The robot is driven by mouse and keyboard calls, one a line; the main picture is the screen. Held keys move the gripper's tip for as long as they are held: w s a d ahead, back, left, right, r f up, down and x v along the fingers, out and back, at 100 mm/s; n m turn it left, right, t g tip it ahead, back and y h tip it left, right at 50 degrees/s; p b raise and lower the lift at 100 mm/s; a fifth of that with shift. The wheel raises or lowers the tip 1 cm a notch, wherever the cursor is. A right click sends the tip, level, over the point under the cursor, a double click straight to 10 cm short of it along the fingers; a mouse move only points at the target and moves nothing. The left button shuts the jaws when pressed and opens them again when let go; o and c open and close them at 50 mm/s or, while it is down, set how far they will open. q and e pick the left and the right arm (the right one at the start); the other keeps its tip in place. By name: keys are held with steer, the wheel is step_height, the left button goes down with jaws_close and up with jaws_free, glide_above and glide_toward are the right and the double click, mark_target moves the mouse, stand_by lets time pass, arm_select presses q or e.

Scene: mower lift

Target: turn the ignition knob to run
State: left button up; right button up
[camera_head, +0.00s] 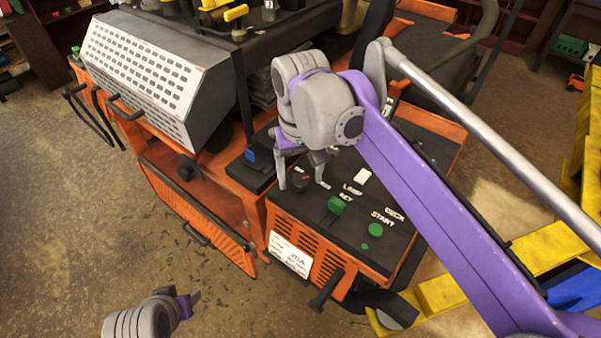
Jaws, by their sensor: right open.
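The black control panel (345,232) is on top of the orange mower. A dark round knob (300,184) sits near its left edge, beside white lettering partly hidden by my gripper; I cannot read its setting. My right gripper (300,172) is open and points down over the knob, with one finger to its left and the other to its upper right. Whether the fingers touch the knob I cannot tell. My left gripper (188,304) is low at the left, over the floor and away from the panel; its finger opening does not show clearly.
A green switch (337,205), a green button (375,230) and a white switch (362,175) are on the panel near the knob. An orange door (195,215) hangs open at the mower's front. A yellow lift frame (448,290) is at the right.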

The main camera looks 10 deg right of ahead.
mark_target(300, 180)
steer(key=shift+r, duration=0.1)
step_height(300, 180, up, 11)
steer(key=shift+p, duration=0.45)
steer(key=shift+f, duration=0.25)
